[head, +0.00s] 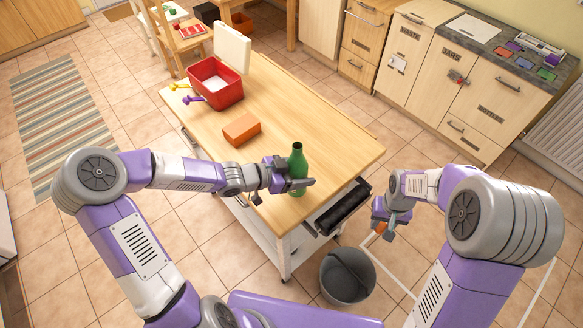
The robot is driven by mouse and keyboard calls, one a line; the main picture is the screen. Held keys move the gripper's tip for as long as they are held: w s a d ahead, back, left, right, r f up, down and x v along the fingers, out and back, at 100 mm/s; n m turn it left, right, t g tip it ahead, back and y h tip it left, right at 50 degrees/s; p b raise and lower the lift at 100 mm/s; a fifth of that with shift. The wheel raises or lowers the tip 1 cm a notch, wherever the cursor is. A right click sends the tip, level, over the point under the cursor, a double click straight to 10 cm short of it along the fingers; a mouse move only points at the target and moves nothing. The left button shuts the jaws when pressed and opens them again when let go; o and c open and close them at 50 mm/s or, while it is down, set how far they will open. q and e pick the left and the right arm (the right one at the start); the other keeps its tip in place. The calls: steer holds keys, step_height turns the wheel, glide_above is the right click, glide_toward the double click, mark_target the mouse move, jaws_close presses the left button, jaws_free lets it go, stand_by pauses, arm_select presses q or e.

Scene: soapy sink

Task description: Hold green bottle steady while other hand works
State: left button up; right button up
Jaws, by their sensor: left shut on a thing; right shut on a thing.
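The green bottle (298,161) stands upright near the front right end of the wooden table top. My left gripper (296,184) is shut on the bottle's body from the left, its fingers low around it. My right gripper (382,222) is off the table's front right corner, above the floor and to the right of the grey bucket. It is shut on a small orange thing (381,228), mostly hidden by the fingers, so I cannot tell what it is.
An orange block (241,130) lies mid-table. Behind it stands a red box (214,84) with its white lid open, beside small purple and yellow things. The table's right half is clear.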

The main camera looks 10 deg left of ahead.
arm_select(q)
steer(key=shift+w+d+f+m+g+h, duration=0.15)
steer(key=shift+d+f+m+g+h, duration=0.3)
steer(key=shift+d+m+g, duration=0.55)
steer(key=shift+w+d+f+m+g+h, duration=0.1)
steer(key=shift+d+f+m+g+h, duration=0.1)
steer(key=shift+d+f+m+g, duration=0.75)
steer(key=shift+w+d+f+m+g+h, duration=0.15)
steer(key=shift+d+m+g+h, duration=0.2)
steer(key=shift+d+m+g, duration=0.6)
steer(key=shift+d+n, duration=0.25)
steer(key=shift+n, duration=0.15)
arm_select(e)
steer(key=w+a+r+n, duration=0.8)
steer(key=w+a+r, duration=0.35)
steer(key=r, duration=0.25)
steer(key=s+a+r+n, duration=0.3)
steer(key=a+r, duration=0.5)
steer(key=r, duration=0.4)
steer(key=shift+s+a, duration=0.4)
